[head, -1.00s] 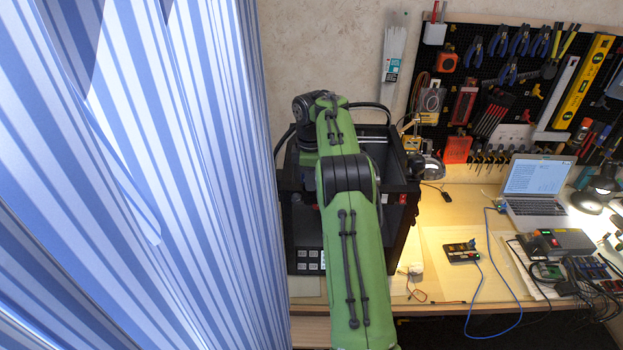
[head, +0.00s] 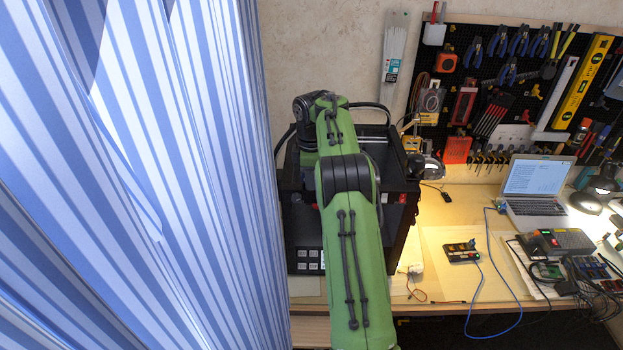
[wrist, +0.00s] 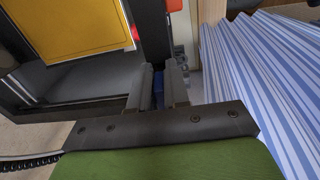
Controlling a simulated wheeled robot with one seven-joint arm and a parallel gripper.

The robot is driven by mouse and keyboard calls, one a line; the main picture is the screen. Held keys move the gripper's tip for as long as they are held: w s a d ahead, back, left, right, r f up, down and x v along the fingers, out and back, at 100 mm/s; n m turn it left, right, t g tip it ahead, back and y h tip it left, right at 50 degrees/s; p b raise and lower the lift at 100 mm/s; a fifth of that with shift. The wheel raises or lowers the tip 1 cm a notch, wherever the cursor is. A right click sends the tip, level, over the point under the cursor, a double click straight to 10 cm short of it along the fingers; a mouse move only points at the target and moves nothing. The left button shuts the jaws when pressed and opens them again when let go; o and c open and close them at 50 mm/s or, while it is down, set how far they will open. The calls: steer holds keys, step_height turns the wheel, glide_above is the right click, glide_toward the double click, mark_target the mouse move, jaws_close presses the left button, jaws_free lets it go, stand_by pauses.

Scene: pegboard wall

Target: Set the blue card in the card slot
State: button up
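My gripper (wrist: 158,82) shows in the wrist view, with its two grey fingers close together. A narrow blue piece, which looks like the blue card (wrist: 158,88), fills the gap between them, so the gripper appears shut on it. A dark upright part stands just beyond the fingertips. In the head view my green arm hides the gripper and the card. I cannot make out the card slot in either view.
A black box-like machine with an open frame (head: 304,232) stands behind my arm. A blue striped curtain (head: 150,180) fills the left. A workbench (head: 440,225) with a laptop (head: 535,185) and cables lies right. In the wrist view a yellow panel (wrist: 75,25) is at upper left.

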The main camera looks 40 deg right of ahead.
steer(key=shift+o, duration=0.9)
steer(key=shift+s+f+g, duration=0.2)
steer(key=shift+f+g, duration=0.2)
steer(key=shift+f, duration=0.75)
steer(key=shift+a, duration=0.1)
steer(key=shift+t, duration=0.4)
step_height(320, 180, up, 13)
steer(key=p, duration=0.3)
steer(key=shift+p, duration=0.35)
steer(key=shift+w+r, duration=0.1)
steer(key=shift+r, duration=0.5)
steer(key=shift+r, duration=0.1)
